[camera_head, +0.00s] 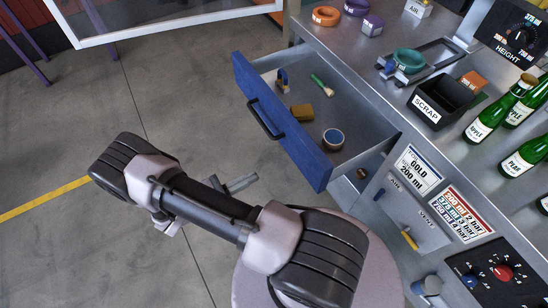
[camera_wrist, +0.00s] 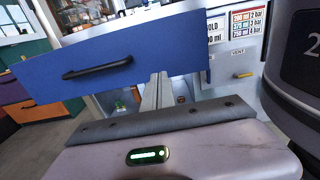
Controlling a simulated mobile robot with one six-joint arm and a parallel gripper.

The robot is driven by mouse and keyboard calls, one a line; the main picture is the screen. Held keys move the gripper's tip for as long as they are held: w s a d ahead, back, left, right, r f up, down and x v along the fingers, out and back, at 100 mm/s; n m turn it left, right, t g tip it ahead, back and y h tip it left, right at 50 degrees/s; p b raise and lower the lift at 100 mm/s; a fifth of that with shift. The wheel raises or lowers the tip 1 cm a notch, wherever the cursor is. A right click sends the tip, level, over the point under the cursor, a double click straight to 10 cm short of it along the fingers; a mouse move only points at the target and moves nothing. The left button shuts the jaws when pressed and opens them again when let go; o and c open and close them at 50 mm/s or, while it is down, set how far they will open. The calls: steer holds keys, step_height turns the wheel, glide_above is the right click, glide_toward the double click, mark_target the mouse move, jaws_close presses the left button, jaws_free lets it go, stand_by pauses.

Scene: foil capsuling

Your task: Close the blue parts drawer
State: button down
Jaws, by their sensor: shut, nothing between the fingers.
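The blue parts drawer (camera_head: 305,150) is pulled out of the steel bench. Its blue front faces my arm, and a black bar handle (camera_head: 265,119) is on it. Inside lie a green-handled brush (camera_head: 322,85), a tan block (camera_head: 302,113), a round tape-like roll (camera_head: 333,138) and a small blue item. My gripper (camera_head: 243,183) is shut and empty, in front of the drawer front and below the handle in the picture. In the wrist view the shut fingers (camera_wrist: 161,78) overlap the blue front (camera_wrist: 150,45), right of the handle (camera_wrist: 97,67). I cannot tell whether they touch it.
The bench top holds a black scrap bin (camera_head: 440,103), several green bottles (camera_head: 488,120) and coloured rings (camera_head: 326,16). A panel with a red knob (camera_head: 502,272) and a yellow-handled valve (camera_head: 409,239) lie right of the drawer. Open grey floor (camera_head: 180,100) is at left.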

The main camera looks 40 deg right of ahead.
mark_target(297, 155)
steer(key=b+x, duration=0.3)
steer(key=x, duration=1.1)
steer(key=shift+s, duration=0.1)
steer(key=shift+a, duration=0.1)
